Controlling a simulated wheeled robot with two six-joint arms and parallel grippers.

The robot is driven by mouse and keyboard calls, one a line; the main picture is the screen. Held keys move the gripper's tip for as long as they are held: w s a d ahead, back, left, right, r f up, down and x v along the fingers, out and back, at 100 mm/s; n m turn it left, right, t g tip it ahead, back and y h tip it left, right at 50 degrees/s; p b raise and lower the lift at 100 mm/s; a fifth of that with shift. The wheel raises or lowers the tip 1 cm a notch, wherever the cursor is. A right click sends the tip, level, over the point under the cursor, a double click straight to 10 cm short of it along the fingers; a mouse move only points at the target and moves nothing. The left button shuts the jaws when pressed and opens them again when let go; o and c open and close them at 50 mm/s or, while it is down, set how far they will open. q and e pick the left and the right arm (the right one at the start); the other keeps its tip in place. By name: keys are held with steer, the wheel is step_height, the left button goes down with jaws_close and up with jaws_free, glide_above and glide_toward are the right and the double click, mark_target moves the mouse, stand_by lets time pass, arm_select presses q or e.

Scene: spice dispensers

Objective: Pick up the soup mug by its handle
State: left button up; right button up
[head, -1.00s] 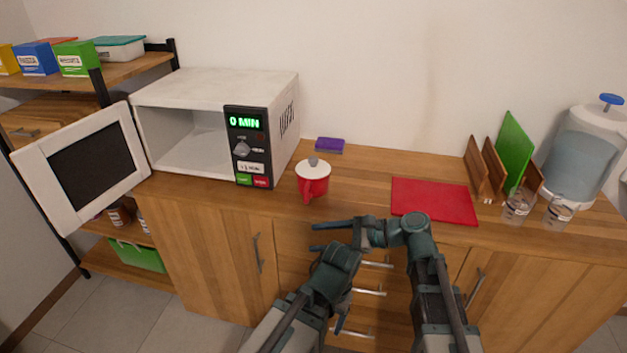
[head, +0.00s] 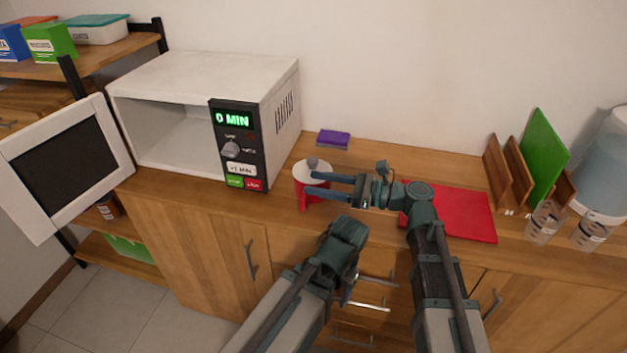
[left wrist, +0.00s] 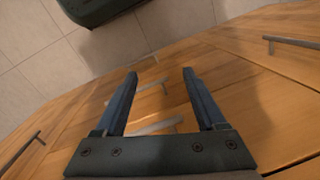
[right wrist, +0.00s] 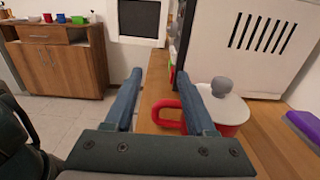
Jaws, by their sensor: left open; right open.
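The soup mug (head: 301,197) is red with a white lid and a grey knob. It stands on the wooden counter, right of the microwave. In the right wrist view the mug (right wrist: 234,113) is partly behind the right-hand finger. Its red handle (right wrist: 160,108) shows between the two fingers. My right gripper (head: 313,185) is open and empty, with its fingers pointing left across the mug's front in the head view. I cannot tell whether they touch it. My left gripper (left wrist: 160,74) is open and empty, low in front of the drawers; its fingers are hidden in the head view.
The white microwave (head: 205,75) stands left of the mug with its door (head: 65,165) open. A purple block (head: 333,139) lies behind the mug. A red mat (head: 465,213) lies to the right, partly behind my right arm. Boards and glass jars stand farther right.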

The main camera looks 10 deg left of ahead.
mark_target(319, 220)
step_height(319, 220, down, 9)
steer(key=b, duration=0.8)
steer(key=shift+b, duration=0.35)
steer(key=shift+a+r+p, duration=0.4)
steer(key=shift+a+r, duration=0.1)
steer(key=shift+a, duration=0.35)
steer(key=shift+w+a, duration=0.15)
steer(key=shift+a, duration=2.8)
steer(key=shift+c, duration=0.2)
jaws_close()
